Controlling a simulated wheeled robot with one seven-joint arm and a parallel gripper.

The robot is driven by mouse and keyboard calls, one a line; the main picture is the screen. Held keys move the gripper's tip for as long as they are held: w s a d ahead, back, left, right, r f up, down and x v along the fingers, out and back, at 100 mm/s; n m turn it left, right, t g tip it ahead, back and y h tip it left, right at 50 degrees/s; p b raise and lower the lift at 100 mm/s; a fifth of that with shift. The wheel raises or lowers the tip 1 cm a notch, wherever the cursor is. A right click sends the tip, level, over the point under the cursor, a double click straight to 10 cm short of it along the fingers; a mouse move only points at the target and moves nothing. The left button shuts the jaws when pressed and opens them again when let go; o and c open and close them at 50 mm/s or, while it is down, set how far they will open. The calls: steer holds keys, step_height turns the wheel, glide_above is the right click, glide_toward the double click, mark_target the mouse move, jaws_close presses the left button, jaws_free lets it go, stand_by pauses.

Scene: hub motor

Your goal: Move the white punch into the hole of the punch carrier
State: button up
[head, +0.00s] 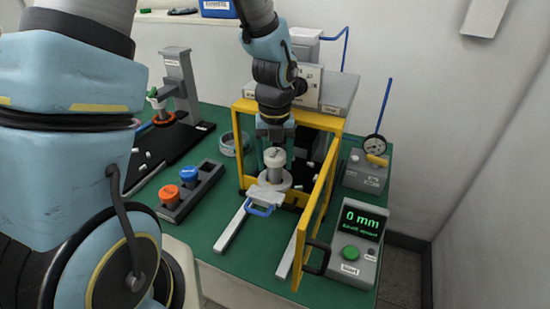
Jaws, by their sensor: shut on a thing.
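My gripper (275,139) reaches down inside the yellow frame and is shut on the white punch (274,156). The punch is upright, with its upper part close under the fingers. Right below it in the picture is a grey round piece with a wide base, seemingly the punch carrier (275,177). It stands at the inner end of a sliding plate with a blue handle (260,210). The hole is hidden, and I cannot tell whether the punch is in it or just above it.
The yellow frame (239,150) surrounds my gripper; its yellow door (312,225) stands open toward the front right. A dark holder (172,212) with orange and blue knobs is to the left. A control box (352,240) reading "0 mm" is at right. Green table shows between.

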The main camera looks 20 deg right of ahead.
steer(key=shift+f, duration=0.25)
